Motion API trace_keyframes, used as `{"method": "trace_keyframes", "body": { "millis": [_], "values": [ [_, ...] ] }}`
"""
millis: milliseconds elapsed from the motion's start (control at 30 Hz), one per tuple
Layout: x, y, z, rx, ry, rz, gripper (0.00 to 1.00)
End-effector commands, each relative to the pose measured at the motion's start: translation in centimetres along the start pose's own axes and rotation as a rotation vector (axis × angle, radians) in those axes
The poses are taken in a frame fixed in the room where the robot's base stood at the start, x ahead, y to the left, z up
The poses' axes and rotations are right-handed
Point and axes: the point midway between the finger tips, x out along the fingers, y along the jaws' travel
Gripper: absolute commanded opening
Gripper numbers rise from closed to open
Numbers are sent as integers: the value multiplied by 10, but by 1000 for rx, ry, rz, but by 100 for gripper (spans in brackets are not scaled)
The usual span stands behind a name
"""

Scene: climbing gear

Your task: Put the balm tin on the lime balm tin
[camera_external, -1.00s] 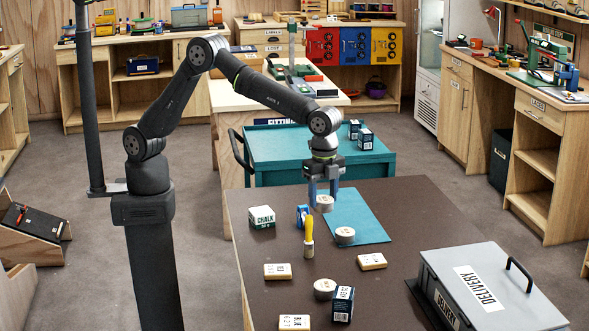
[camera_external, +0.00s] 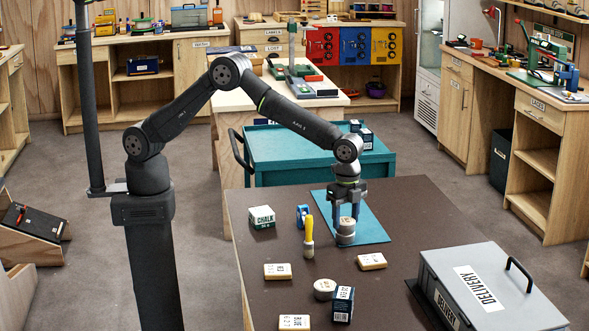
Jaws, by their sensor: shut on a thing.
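My gripper (camera_external: 347,208) is over the teal mat on the dark table, pointing down, shut on a round grey tin, the balm tin (camera_external: 347,224). Directly under it is a second round grey tin (camera_external: 345,239) on the mat, which I take to be the lime balm tin; its label is too small to read. The held tin is level and looks lined up over the lower one. The two appear to touch, but I cannot tell for certain whether a thin gap is left. A third similar tin (camera_external: 324,289) stands nearer the front.
Left of the mat (camera_external: 372,229) stand a yellow-handled tool (camera_external: 309,236), a blue item (camera_external: 302,215) and a chalk box (camera_external: 262,217). Several pale blocks and a dark box (camera_external: 343,303) lie in front. A grey delivery case (camera_external: 490,285) fills the right front.

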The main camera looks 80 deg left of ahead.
Motion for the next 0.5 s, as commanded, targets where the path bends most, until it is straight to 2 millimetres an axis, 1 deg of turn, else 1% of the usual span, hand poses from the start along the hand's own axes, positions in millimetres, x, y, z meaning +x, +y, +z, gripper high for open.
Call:
{"method": "trace_keyframes", "body": {
  "millis": [200, 233, 333, 500],
  "values": [
    [3, 0, 0, 0, 0, 0, 28],
    [3, 0, 0, 0, 0, 0, 53],
    [3, 0, 0, 0, 0, 0, 73],
    [3, 0, 0, 0, 0, 0, 73]
  ]
}}
